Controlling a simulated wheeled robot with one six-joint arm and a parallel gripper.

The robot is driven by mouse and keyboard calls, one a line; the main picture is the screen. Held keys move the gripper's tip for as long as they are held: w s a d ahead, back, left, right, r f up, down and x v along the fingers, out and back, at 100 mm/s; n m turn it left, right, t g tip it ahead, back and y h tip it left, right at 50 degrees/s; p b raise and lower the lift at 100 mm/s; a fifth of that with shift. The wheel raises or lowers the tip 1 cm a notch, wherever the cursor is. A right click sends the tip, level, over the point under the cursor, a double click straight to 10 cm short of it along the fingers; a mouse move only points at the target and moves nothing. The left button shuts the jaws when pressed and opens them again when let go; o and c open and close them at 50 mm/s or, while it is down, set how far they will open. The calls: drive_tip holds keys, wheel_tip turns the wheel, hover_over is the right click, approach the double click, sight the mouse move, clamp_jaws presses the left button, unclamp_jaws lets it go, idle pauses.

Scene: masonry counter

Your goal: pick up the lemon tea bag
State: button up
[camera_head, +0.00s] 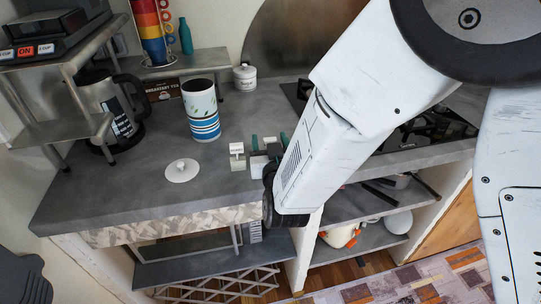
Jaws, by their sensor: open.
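A small pale tea bag with a cream tag (237,149) lies on the grey counter, just left of my gripper; its print is too small to read, so I cannot tell whether it is lemon. My gripper (268,144) is open low over the counter near its front edge, with two dark green fingertips apart. A small pale patch shows between the fingertips; I cannot tell whether it is another tea bag. My white arm reaches in from the right and hides part of the counter.
A striped cup (204,122) stands behind, with a tea box (163,89) and white canister (245,77) farther back. A kettle (118,106) stands at left, a hob (430,128) at right. The front-left counter is clear.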

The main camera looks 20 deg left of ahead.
drive_tip(key=c, duration=1)
drive_tip(key=shift+c, duration=0.2)
drive_tip(key=shift+r, duration=0.1)
